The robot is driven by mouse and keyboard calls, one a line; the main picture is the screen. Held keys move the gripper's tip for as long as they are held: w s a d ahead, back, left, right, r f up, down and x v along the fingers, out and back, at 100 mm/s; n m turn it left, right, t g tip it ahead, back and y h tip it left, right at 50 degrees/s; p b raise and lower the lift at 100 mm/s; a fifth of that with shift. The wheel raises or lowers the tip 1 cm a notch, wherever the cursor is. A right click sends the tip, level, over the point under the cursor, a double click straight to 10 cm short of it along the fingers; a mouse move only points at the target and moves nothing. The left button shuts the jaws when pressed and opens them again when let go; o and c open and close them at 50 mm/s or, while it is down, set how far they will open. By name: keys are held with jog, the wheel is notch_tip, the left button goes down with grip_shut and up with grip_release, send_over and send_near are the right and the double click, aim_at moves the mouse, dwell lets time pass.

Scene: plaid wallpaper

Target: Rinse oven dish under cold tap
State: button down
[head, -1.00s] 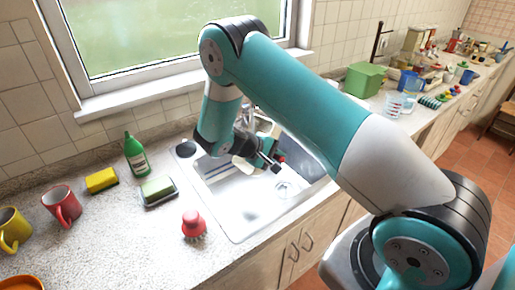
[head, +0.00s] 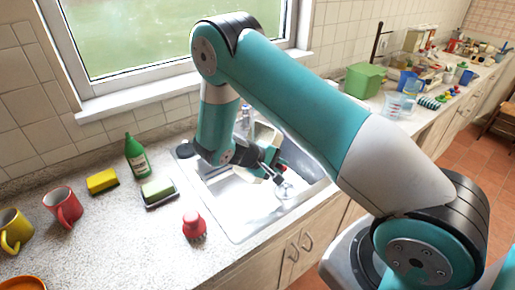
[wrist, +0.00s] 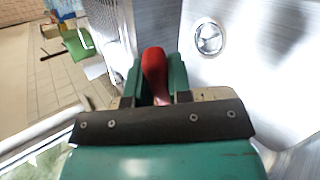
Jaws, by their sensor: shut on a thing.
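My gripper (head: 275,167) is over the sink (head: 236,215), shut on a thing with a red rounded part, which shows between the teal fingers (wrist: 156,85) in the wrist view. A pale, tilted, flat-sided thing, apparently the oven dish (head: 265,132), shows behind my gripper and wrist. Much of it is hidden, so its full shape and contents cannot be told. The tap (head: 246,118) stands at the back of the sink, partly hidden by my arm; whether water runs is unclear. The drain (wrist: 208,38) shows ahead of the fingers in the wrist view.
Left of the sink are a sponge on a dark dish (head: 158,192), a green bottle (head: 136,158), a red brush (head: 194,225), a yellow sponge (head: 102,181) and mugs (head: 63,207). A green box (head: 364,80) and a clear jug (head: 398,105) stand to the right.

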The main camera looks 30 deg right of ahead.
jog(key=shift+s+a+p, duration=0.2)
jog(key=shift+s+a, duration=0.05)
jog(key=shift+s, duration=1.15)
jog(key=shift+s+a+p, duration=0.2)
jog(key=shift+s, duration=1.2)
jog(key=shift+r, duration=0.1)
jog(key=shift+s+r+p, duration=1.45)
jog(key=shift+r+p, duration=1.05)
jog(key=shift+r, duration=0.5)
jog(key=s+a, duration=0.2)
jog(key=s, duration=0.8)
jog(key=shift+a+b, duration=0.15)
jog(key=shift+b, duration=0.3)
